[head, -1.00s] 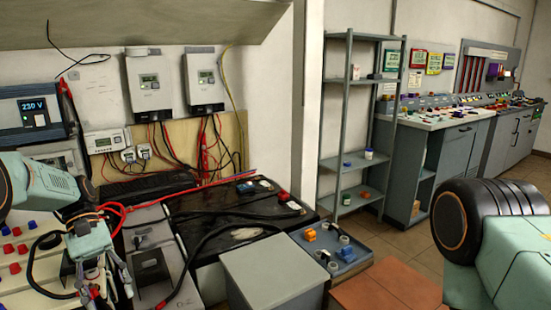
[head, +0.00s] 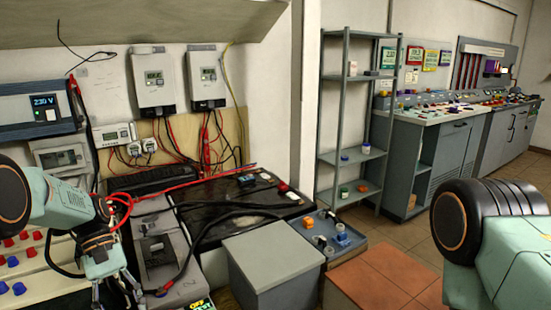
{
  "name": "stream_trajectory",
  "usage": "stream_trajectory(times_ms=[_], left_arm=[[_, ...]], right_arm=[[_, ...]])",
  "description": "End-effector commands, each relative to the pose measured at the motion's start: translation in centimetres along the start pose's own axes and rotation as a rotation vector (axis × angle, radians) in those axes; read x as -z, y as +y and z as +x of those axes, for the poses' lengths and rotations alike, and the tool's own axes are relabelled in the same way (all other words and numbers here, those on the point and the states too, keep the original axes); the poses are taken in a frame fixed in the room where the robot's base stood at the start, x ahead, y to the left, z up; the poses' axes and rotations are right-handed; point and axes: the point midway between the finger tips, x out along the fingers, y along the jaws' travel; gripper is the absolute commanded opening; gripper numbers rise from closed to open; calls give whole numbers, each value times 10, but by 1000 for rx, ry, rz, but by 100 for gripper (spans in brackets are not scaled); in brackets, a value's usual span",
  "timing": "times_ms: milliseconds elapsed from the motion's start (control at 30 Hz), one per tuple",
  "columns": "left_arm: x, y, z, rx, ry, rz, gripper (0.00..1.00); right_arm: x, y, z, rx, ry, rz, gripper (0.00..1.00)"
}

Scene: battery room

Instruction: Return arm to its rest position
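My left arm (head: 65,200) comes in from the left edge and bends down over the panel with buttons. My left gripper (head: 116,291) points downward at the bottom left. Its two fingers are spread apart, with nothing seen between them. The fingertips are at or below the bottom edge of the picture. Part of my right arm (head: 505,235), a dark round joint and pale green link, stands at the right edge. My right gripper is out of the picture.
A panel with red and blue buttons (head: 22,262) lies beside and under my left gripper. A grey device (head: 158,248), red and black cables (head: 205,180) and black batteries (head: 235,205) are to its right. A grey box (head: 272,258) stands further right. Open floor (head: 405,235) lies beyond.

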Motion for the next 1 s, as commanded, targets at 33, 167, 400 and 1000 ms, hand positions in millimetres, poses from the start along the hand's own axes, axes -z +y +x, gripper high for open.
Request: stream_trajectory(times_ms=[33,167,400,1000], left_arm=[[3,0,12,7,11,3,53],[13,-1,46,24,56,19,53],[26,-16,135,82,182,83,53],[-33,-103,299,230,518,413,53]], right_arm=[[0,0,0,0,0,0,40],[0,0,0,0,0,0,40],[0,0,0,0,0,0,40],[0,0,0,0,-1,0,40]])
